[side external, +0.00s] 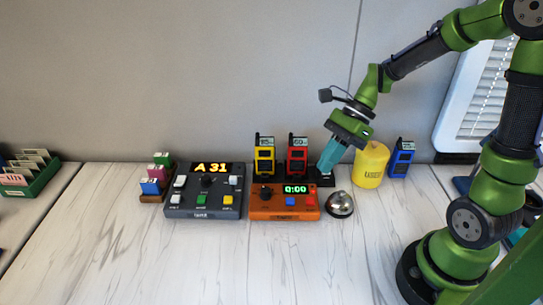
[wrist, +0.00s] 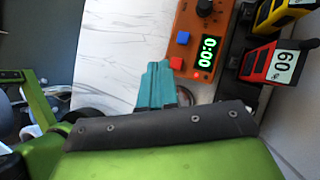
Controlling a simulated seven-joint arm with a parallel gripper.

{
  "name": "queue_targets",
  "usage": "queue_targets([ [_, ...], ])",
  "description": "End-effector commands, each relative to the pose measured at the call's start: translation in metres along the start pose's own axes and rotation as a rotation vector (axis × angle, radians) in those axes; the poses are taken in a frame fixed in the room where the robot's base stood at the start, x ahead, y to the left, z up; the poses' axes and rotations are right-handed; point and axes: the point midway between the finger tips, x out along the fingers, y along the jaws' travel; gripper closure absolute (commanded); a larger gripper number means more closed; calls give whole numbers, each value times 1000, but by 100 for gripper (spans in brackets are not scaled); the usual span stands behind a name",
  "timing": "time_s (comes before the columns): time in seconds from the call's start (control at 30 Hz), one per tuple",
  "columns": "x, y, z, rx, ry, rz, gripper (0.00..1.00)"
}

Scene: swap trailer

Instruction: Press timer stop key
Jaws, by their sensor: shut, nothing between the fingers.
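The orange timer (side external: 284,214) sits on the white table with a green display (side external: 295,189) reading 0:00. It has a black knob, a blue key (side external: 290,201) and a red key (side external: 309,200); their labels are too small to read. In the wrist view the timer (wrist: 192,20) shows its blue key (wrist: 183,37) and red key (wrist: 176,62). My gripper (side external: 322,172) has teal fingers, shut and empty, pointing down behind and right of the timer. In the wrist view the fingertips (wrist: 158,66) appear beside the red key; I see no contact.
A silver bell (side external: 339,204) stands right of the timer. A dark console (side external: 204,205) reading A 31 stands left. Yellow (side external: 264,158), red (side external: 297,159) and blue (side external: 402,160) handheld devices and a yellow cylinder (side external: 370,165) stand behind. The table's front is clear.

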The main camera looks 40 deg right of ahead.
Motion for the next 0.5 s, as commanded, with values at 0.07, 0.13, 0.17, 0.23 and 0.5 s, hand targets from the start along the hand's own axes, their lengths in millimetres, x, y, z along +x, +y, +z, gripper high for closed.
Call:
queue_targets([
  [0.07, 4, -6, 6, 205, -66, 38, 100],
  [0.13, 3, -8, 15, 331, -105, 60, 100],
  [0.17, 2, -9, 18, 371, -117, 65, 100],
  [0.23, 0, -9, 24, 446, -138, 77, 100],
  [0.5, 0, -7, 26, 525, -143, 92, 100],
])
